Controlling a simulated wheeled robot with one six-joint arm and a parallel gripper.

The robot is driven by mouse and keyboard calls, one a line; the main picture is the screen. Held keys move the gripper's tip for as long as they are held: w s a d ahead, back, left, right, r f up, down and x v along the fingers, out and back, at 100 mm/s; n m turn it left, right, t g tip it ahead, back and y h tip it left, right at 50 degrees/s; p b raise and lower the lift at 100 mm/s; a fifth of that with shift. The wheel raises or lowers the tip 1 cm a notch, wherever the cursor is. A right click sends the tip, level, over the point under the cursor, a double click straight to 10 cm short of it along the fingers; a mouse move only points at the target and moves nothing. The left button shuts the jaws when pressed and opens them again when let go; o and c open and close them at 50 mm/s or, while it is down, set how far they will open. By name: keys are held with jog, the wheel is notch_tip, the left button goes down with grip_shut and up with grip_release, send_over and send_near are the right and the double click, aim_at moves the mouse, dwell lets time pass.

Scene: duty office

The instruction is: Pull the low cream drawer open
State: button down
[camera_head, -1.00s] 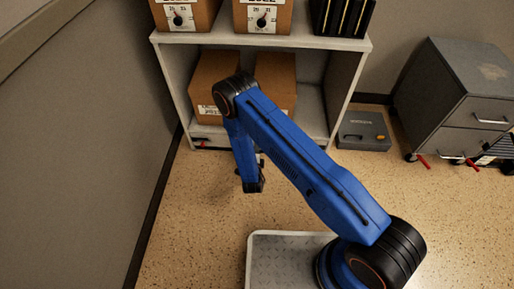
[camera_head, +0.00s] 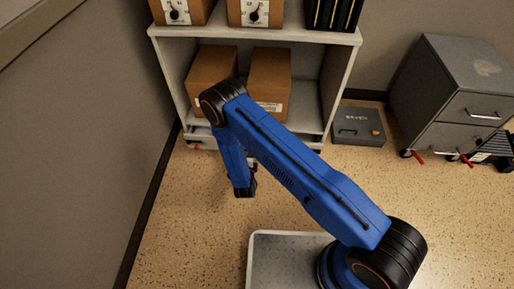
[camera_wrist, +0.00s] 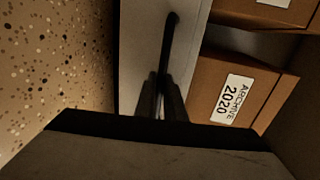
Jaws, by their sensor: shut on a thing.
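The low cream drawer (camera_head: 205,136) sits at the bottom of the pale shelf unit, partly hidden behind my blue arm. Its front seems to stand slightly forward of the unit, though how far is hard to tell. In the wrist view, its pale front (camera_wrist: 138,45) carries a dark bar handle (camera_wrist: 171,35). My gripper (camera_wrist: 163,92) is shut on that handle near its closer end. In the head view, the arm hides most of the grip.
Brown archive boxes (camera_head: 270,75) stand on the shelf above the drawer. A grey wall (camera_head: 80,150) runs close on the left. A grey case (camera_head: 358,125) and a grey cabinet (camera_head: 455,90) stand to the right. The speckled floor (camera_head: 190,225) in front is clear.

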jog(key=f+v, duration=0.2)
jog(key=v, duration=0.8)
jog(key=s+f+v, duration=0.1)
jog(key=f+v, duration=0.1)
jog(key=v, duration=0.9)
jog(key=shift+s+f, duration=0.2)
jog(key=c, duration=1.8)
grip_release()
jog(key=shift+c, duration=0.2)
jog(key=shift+s, duration=0.1)
jog(key=v, duration=1.7)
